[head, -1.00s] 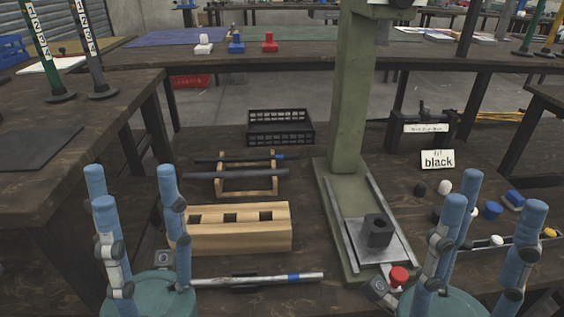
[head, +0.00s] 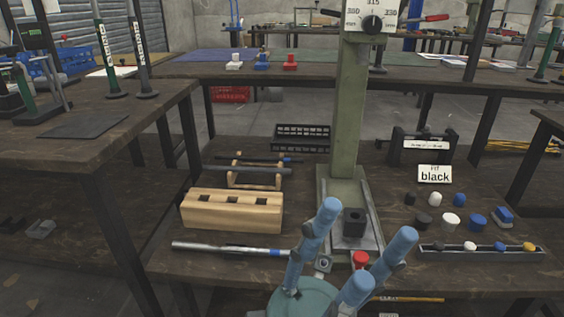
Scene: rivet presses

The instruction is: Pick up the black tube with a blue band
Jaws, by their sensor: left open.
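A black tube with a blue band (head: 262,158) lies across the back of a small wooden rack (head: 231,174) on the workbench, with its band near the right end. A plain dark tube (head: 245,169) lies in front of it on the same rack. My left gripper (head: 363,242) is at the bottom, right of centre, with its blue fingers pointing up and spread apart. It is open and empty, nearer to me and to the right of the tubes. It covers part of the press base. My right gripper is not in view.
A wooden block with square holes (head: 232,210) stands in front of the rack, with a silver tube with a blue band (head: 225,249) before it. A green press (head: 347,120) rises to the right. A black crate (head: 303,136) sits behind. Coloured caps (head: 452,221) are at right.

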